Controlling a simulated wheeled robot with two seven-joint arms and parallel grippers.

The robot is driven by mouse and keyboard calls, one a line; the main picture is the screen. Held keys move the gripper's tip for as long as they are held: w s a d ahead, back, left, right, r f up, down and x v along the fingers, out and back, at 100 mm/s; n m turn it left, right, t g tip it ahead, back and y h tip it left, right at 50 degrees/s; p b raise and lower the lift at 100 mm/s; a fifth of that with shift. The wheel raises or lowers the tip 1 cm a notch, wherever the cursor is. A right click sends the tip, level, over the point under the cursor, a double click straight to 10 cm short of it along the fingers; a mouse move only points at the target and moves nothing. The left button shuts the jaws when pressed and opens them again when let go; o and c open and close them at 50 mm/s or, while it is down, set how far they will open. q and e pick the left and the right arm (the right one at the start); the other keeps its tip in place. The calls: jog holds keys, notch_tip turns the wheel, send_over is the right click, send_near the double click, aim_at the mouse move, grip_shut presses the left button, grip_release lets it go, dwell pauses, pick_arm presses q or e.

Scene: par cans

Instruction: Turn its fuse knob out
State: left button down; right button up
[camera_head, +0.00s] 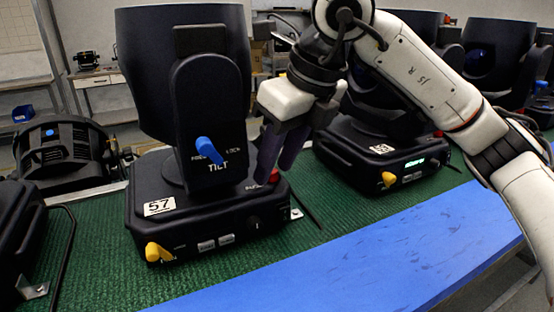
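A black moving-head lamp labelled 57 (158,207) stands upright on the green mat. Its base carries a small red knob (274,176) at the right rear top edge, a small black knob (253,222) on the front panel and a yellow lever (158,252) at the front left. No readable label shows which one is the fuse knob. A blue tilt lever (208,150) is on the yoke. My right gripper (275,173) points down with its dark fingertips at the red knob, one on each side. Whether they touch it is unclear. My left gripper is not in view.
A second lamp (365,160) with a lit green display stands close on the right, behind my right arm. Other black fixtures (65,150) are at the left. A blue strip (400,250) runs along the front edge and is clear.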

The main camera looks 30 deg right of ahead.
jog(key=p+v, duration=0.1)
jog(key=v, duration=0.9)
jog(key=shift+r, duration=0.2)
jog(key=shift+f, duration=0.1)
